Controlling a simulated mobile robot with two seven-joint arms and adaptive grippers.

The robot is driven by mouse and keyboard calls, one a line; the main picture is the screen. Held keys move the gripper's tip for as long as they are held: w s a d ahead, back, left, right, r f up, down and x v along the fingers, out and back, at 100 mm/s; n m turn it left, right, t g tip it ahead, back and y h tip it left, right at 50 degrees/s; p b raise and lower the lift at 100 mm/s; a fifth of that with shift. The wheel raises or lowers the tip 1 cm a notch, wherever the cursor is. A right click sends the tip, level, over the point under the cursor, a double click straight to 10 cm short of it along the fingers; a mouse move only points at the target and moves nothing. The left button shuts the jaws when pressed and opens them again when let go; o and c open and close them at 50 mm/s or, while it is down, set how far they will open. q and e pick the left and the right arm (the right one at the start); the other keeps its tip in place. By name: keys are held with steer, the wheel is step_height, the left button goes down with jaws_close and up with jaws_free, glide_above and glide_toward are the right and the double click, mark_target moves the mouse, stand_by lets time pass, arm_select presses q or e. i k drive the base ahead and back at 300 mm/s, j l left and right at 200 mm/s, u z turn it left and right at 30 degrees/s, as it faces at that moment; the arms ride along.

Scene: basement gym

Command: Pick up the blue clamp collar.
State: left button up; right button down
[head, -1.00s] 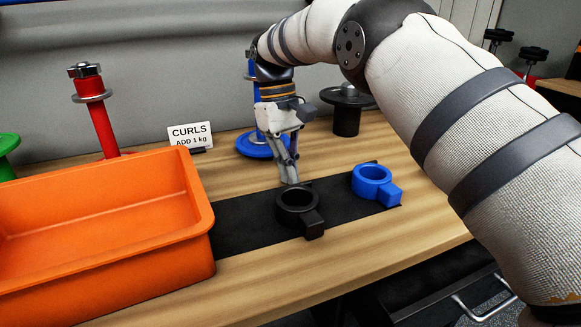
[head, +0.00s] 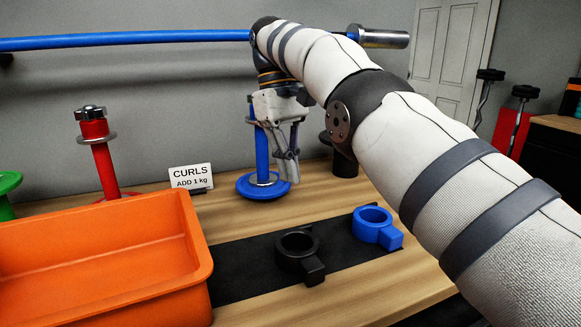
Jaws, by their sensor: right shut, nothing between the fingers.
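The blue clamp collar (head: 376,227) lies flat at the right end of the black mat, its lug pointing to the lower right. A black clamp collar (head: 297,255) lies on the mat to its left. My right gripper (head: 291,180) is shut and empty. In the picture it shows above and to the left of the blue collar, in front of the blue post and its round base. My left gripper is not in view.
An orange bin (head: 100,255) stands at the left. Behind are a red post (head: 103,165), a blue post (head: 262,150) on a round base, and a CURLS sign (head: 191,177). A black mat (head: 240,265) runs along the wooden bench. A blue bar (head: 130,39) crosses above.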

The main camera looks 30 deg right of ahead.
mark_target(377, 227)
steer(key=k, duration=1.5)
